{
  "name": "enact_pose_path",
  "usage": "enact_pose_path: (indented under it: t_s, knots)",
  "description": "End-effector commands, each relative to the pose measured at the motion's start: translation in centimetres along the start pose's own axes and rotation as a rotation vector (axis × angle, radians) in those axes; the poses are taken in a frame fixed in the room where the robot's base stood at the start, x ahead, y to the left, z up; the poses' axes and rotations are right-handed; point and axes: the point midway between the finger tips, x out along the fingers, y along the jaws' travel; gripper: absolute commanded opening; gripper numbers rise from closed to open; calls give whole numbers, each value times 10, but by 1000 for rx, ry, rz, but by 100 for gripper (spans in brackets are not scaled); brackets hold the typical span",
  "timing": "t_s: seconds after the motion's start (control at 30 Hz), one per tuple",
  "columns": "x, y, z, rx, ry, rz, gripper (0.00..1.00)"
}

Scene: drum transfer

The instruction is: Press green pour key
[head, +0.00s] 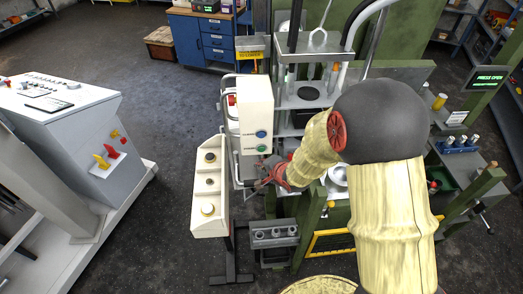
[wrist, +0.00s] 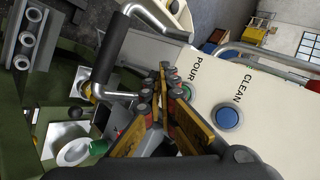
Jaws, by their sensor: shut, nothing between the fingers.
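The white key panel (head: 254,108) carries a green pour key (head: 262,149) below a blue clean key (head: 261,134). In the wrist view the green key (wrist: 187,91) lies beside the word POUR, partly hidden behind my finger, and the blue key (wrist: 228,118) shows fully beside CLEAN. My gripper (wrist: 163,70) is shut and empty, its tips just left of the green key in that view. In the head view my gripper (head: 264,178) is just below the panel's lower edge. I cannot tell whether the fingertips touch the panel.
A bent metal handle with a black grip (wrist: 111,48) is close to the left of my fingers in the wrist view. A cream box with several round knobs (head: 209,190) stands left of the gripper. Green press framing (head: 312,232) stands to its right.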

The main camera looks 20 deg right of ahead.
Motion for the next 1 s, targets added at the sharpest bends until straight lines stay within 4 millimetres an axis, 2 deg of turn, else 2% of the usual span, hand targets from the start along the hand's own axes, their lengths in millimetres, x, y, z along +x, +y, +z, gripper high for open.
enact_pose_path:
  t_s: [0.23,0.83,0.93,1.0]
  knots:
    - [-11,9,9,0,-1,1,0]
    - [-12,9,9,-26,0,1,0]
    - [-12,21,8,-121,-2,46,0]
    - [-14,43,8,-218,-9,124,0]
